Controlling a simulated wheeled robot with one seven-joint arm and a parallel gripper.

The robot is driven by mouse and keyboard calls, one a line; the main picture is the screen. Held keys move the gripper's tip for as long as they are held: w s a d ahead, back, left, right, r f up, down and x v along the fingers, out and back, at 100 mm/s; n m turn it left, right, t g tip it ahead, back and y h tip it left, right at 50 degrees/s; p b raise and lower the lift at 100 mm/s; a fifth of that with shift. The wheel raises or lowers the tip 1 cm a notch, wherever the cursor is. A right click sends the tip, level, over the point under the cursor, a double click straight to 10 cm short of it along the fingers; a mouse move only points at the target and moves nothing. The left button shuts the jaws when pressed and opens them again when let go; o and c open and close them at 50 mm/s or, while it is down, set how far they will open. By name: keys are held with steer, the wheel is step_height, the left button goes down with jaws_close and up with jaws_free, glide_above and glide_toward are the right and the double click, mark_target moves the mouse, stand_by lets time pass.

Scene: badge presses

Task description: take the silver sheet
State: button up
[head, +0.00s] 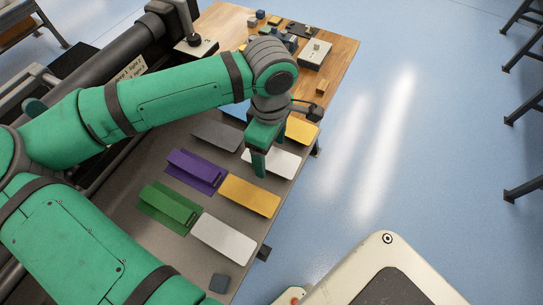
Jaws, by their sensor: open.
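Two pale silver-white sheets lie flat on the grey mat (150,237). One pale sheet (223,239) is at the near end, beside the green sheet. The other pale sheet (282,163) is farther back, partly hidden behind my gripper. A darker grey sheet (212,135) lies to its left. I cannot tell for sure which of these is the silver one. My gripper (267,159) is open and points down at the left end of the farther pale sheet. It holds nothing that I can see. Whether its fingertips touch that sheet is unclear.
Gold sheet (250,196) lies between the pale ones; a yellow sheet (302,131) is behind. Purple (196,171) and green (168,208) raised pieces stand left. Blocks and a press (195,46) occupy the wooden far end.

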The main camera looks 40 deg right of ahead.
steer(key=shift+f, duration=0.2)
steer(key=shift+c, duration=0.6)
steer(key=c, duration=1.1)
steer(key=shift+o, duration=0.2)
steer(key=shift+r, duration=0.1)
